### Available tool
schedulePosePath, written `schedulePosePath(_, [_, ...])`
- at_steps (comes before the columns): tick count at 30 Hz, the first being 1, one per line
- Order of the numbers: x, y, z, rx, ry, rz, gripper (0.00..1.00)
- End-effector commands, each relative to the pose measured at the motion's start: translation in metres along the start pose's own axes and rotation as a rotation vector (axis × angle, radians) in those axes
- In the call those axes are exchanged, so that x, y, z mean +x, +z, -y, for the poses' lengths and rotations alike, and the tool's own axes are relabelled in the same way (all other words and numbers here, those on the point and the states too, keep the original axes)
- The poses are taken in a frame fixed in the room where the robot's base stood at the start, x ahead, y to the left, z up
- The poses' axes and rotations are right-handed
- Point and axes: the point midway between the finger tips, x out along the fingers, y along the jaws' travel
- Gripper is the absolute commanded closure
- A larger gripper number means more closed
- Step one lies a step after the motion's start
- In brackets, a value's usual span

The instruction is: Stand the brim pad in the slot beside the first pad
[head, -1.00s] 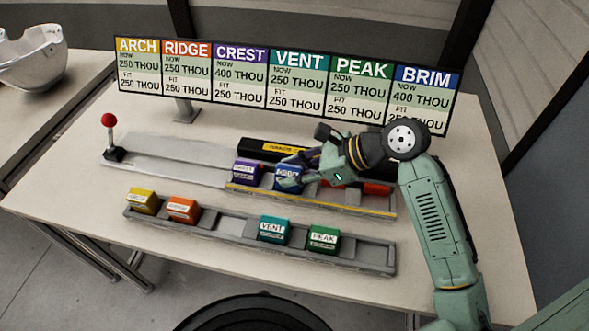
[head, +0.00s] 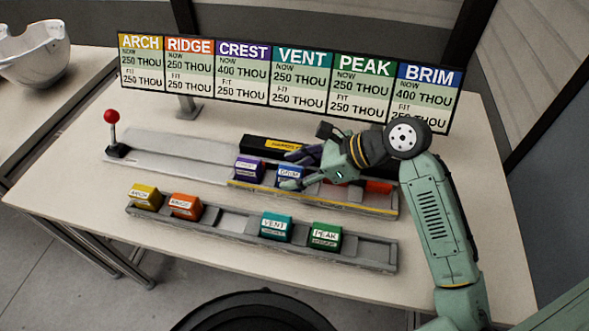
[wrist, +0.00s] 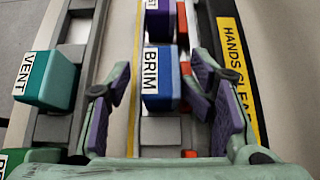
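The blue brim pad (head: 288,174) stands upright in the back rail, right beside the purple crest pad (head: 249,169). In the wrist view the brim pad (wrist: 158,80) lies between my fingers, with its white BRIM label showing, and the crest pad (wrist: 158,22) is just beyond it. My gripper (head: 291,169) is open around the brim pad. In the wrist view a clear gap shows on the left of the pad, and the right finger is close to it; my gripper (wrist: 160,72) holds nothing. Whether the pad is fully seated cannot be told.
The front rack (head: 225,228) holds the arch (head: 145,196), ridge (head: 185,206), vent (head: 276,227) and peak (head: 326,237) pads, with empty places between. A black bar with a yellow label (head: 285,145) runs behind the back rail. A red-knobbed lever (head: 112,117) stands left; a sign board (head: 285,80) stands behind.

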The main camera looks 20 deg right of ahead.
Motion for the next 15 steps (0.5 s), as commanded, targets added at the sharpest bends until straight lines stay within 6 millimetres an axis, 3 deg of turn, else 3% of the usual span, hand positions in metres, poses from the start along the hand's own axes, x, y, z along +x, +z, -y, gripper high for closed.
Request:
schedulePosePath(2, [-0.007,0.003,0.001,0.002,-0.003,-0.008,0.52])
schedulePosePath(15, [-0.101,0.005,0.001,-0.001,-0.005,-0.003,0.52])
